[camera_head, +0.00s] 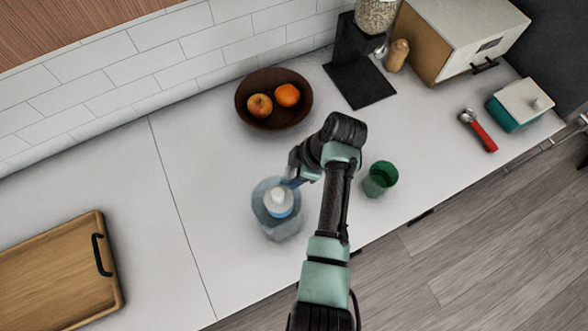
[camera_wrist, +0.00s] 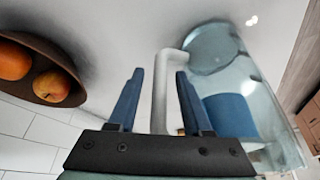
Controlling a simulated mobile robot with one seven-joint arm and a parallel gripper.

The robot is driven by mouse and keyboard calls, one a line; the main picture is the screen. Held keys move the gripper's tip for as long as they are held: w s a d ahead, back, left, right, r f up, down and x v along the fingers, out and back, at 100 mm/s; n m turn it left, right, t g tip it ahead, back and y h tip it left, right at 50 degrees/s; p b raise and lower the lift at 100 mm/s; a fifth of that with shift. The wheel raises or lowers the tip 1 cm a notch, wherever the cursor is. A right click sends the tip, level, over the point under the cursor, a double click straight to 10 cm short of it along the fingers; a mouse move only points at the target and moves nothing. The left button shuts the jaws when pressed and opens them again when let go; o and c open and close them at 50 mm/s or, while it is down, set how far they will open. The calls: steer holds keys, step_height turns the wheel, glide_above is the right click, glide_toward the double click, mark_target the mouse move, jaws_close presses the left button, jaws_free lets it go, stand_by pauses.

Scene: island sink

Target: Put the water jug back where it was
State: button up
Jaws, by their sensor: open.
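My gripper (camera_wrist: 160,74) is open around the handle, with gaps visible on both sides. In the head view my gripper (camera_head: 292,182) is at the jug's upper right edge, partly hidden by my wrist.
A brown bowl (camera_head: 247,112) with fruit stands behind the jug. A green cup (camera_head: 380,179) is right of my arm. A wooden board (camera_head: 55,275) lies at the left. A dark stand (camera_head: 358,82) and a bread box (camera_head: 460,35) are at the back right.

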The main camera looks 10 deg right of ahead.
steer(key=v, duration=1.2)
steer(key=shift+r, duration=0.15)
